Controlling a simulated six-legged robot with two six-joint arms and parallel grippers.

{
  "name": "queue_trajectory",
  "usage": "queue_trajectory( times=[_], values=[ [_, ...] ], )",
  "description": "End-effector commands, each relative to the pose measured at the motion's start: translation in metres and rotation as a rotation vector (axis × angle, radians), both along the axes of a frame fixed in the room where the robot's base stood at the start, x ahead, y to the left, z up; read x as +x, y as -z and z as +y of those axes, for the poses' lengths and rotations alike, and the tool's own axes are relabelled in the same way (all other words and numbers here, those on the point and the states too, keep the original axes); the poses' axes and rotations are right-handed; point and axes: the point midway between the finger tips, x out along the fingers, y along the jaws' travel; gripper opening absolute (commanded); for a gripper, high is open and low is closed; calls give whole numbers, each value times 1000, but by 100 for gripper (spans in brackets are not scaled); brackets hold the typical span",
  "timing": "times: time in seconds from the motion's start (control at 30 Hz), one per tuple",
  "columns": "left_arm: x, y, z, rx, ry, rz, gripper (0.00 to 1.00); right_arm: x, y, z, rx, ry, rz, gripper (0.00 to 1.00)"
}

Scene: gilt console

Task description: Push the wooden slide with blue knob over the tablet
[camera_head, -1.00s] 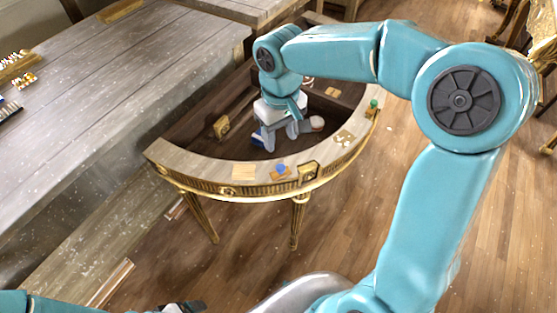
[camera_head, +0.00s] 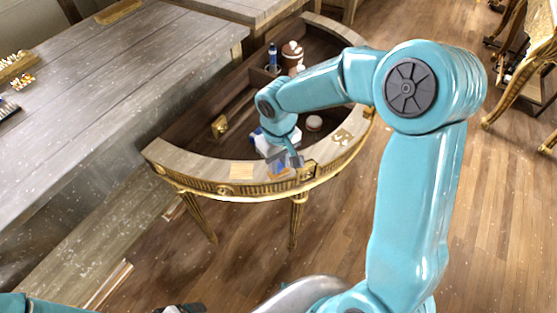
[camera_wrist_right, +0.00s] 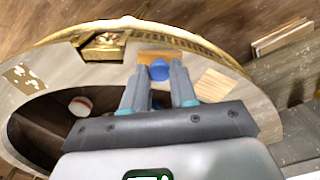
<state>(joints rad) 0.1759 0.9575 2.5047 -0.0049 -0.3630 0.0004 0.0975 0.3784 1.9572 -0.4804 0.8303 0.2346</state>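The wooden slide (camera_wrist_right: 147,55) with a blue knob (camera_wrist_right: 159,70) lies on the pale curved rim of the gilt console; in the head view the blue knob (camera_head: 281,171) is partly hidden by my gripper. A pale wooden square (camera_head: 242,171), likely the tablet, lies just left of it; in the right wrist view the square (camera_wrist_right: 213,85) is on the right. My right gripper (camera_wrist_right: 158,66) is open, its fingers on either side of the knob. Contact cannot be told. A dark piece (camera_head: 181,308) at the bottom edge may be my left gripper; its fingers are unclear.
A gilt block (camera_head: 308,169) stands right of the slide, also in the wrist view (camera_wrist_right: 103,46). A patterned plate (camera_head: 342,137) lies further along the rim. The console's dark recess holds a blue bottle (camera_head: 273,56) and a round lidded pot (camera_head: 314,123). A long grey table (camera_head: 90,110) stands left.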

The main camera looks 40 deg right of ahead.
Motion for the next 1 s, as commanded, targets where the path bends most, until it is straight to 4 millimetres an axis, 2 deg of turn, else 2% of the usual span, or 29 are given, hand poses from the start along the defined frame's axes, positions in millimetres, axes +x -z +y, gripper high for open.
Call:
queue_trajectory(
  times=[0.07,0.23,0.5,0.6,0.9,0.93,1.0],
  values=[
    [0,0,0,0,0,0,87,0,0,0,0,0,0,0],
    [0,0,0,0,0,0,87,-1,0,-4,0,2,0,0],
    [0,1,0,0,0,0,87,-10,-1,-54,-1,6,-1,0],
    [0,1,0,0,0,0,87,-12,-1,-64,0,3,-2,0],
    [0,1,0,0,0,0,87,-12,-2,-67,-3,1,-3,0],
    [0,1,0,0,0,0,87,-12,-2,-68,-4,1,-3,29],
    [0,1,0,0,0,0,87,-12,-2,-68,-4,0,-4,52]
  ],
)
